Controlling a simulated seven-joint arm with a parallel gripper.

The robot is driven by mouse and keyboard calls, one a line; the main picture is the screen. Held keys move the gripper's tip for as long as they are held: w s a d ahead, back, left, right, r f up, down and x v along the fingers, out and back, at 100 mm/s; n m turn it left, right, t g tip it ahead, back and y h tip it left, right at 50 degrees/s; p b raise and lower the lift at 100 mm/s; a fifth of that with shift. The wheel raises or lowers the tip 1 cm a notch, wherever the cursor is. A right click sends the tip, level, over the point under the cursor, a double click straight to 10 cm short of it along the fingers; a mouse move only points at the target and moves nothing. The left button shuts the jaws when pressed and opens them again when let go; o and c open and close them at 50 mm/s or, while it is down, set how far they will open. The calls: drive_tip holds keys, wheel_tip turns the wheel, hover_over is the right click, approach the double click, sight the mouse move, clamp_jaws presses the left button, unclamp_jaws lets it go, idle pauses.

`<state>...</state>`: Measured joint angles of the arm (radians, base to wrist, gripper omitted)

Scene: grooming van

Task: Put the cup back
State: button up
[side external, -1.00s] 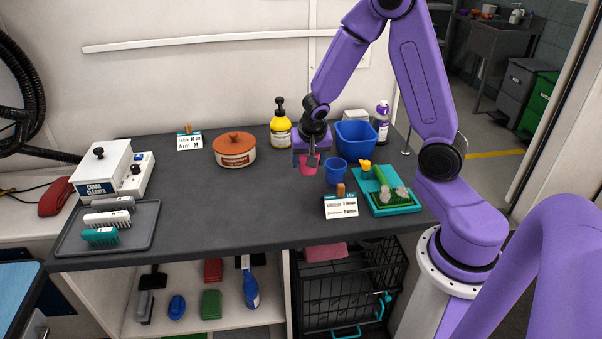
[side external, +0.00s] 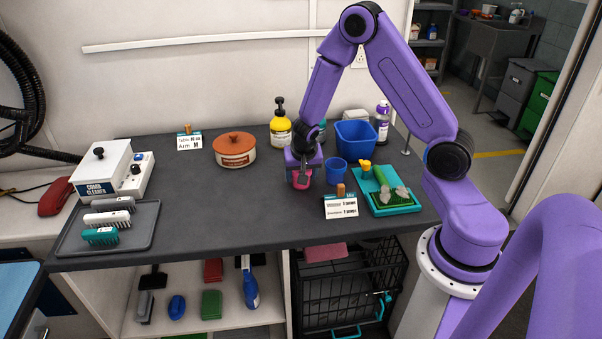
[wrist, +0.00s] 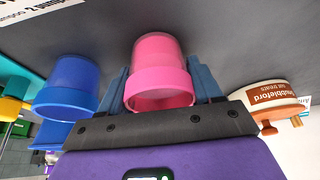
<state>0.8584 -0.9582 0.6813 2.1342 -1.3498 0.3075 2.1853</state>
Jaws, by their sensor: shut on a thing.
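A pink cup (side external: 302,182) is between the fingers of my gripper (side external: 302,178), over the dark table top right of its middle. In the wrist view the pink cup (wrist: 160,72) fills the space between the two blue-grey fingers of my gripper (wrist: 160,88), which is shut on it. Whether the cup touches the table is hard to tell. A blue cup (side external: 336,171) stands just right of the pink one and apart from it. It also shows in the wrist view (wrist: 68,85), left of my gripper.
A blue bin (side external: 356,138), yellow pump bottle (side external: 280,133) and teal tray (side external: 391,207) with brushes are nearby. A printed card (side external: 341,207) stands near the front edge. A lidded orange pot (side external: 234,152) is further left. The table (side external: 205,205) is clear left of my gripper.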

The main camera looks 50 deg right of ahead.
drive_tip(key=shift+f, duration=0.15)
drive_tip(key=o, duration=1.1)
drive_tip(key=shift+r, duration=0.5)
drive_tip(key=v, duration=1)
drive_tip(key=s+a+r+n+y, duration=0.2)
drive_tip(key=s+a+r+n, duration=0.3)
drive_tip(key=s+a+n, duration=0.55)
drive_tip(key=s+a+n+g, duration=0.1)
drive_tip(key=s+n, duration=0.2)
drive_tip(key=s, duration=0.2)
drive_tip(key=s+a+r+n+g+y, duration=0.1)
drive_tip(key=s+a+n, duration=0.1)
drive_tip(key=s+n, duration=0.2)
drive_tip(key=s+a+r+n+g, duration=0.1)
drive_tip(key=s+n, duration=0.3)
drive_tip(key=s, duration=0.3)
drive_tip(key=shift+a+r+y, duration=0.15)
drive_tip(key=shift+a+y, duration=0.05)
drive_tip(key=shift+y, duration=0.1)
